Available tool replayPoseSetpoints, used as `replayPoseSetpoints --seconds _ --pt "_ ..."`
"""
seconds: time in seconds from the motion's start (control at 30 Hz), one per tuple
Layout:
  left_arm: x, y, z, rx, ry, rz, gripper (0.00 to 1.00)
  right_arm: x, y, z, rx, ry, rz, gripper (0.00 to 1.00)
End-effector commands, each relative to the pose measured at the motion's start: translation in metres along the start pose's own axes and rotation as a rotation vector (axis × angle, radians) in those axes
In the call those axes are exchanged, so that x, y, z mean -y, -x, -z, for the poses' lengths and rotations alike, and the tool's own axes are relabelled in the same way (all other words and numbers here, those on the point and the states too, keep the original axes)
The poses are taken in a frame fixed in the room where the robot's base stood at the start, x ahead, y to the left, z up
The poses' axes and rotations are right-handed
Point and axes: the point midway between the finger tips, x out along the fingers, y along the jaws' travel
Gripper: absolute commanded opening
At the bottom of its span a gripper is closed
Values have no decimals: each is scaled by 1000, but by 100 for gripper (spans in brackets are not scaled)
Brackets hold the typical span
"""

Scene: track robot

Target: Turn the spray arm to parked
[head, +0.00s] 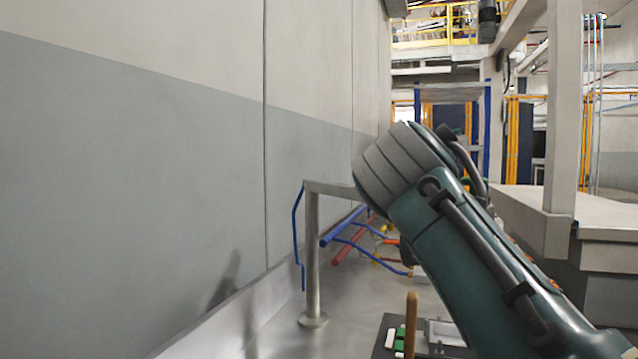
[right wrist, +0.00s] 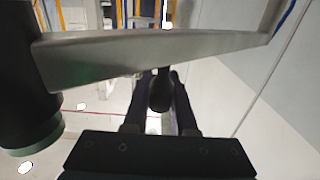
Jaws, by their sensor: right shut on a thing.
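The spray arm is a grey metal post (head: 313,255) on a round foot, with a flat bar (head: 330,187) reaching right from its top. A blue hose (head: 297,240) hangs beside the post. In the head view my right wrist covers the bar's far end and hides my right gripper. In the right wrist view the bar (right wrist: 150,52) crosses the top of the picture. My right gripper (right wrist: 161,88) is shut on a dark knob (right wrist: 160,96) just below the bar. My left gripper is not in view.
A grey wall (head: 150,170) runs close along the left. Blue and red bars (head: 345,225) lie behind the post. A wooden peg (head: 411,325) stands by green and white blocks at the bottom. A pale counter (head: 610,212) is on the right.

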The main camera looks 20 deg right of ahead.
Motion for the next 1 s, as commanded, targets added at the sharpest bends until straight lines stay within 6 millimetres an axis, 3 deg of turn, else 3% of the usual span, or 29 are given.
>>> replayPoseSetpoints --seconds 0.6,0.63,0.87,1.0 --pt "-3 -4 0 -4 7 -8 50 -2 -1 2 -2 0 -6 0" --pt "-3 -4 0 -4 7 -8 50 -2 -1 2 -2 0 -6 28" --pt "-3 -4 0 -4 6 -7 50 -1 0 1 -1 0 -3 54" --pt "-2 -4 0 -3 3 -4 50 0 0 1 -1 0 -1 55"
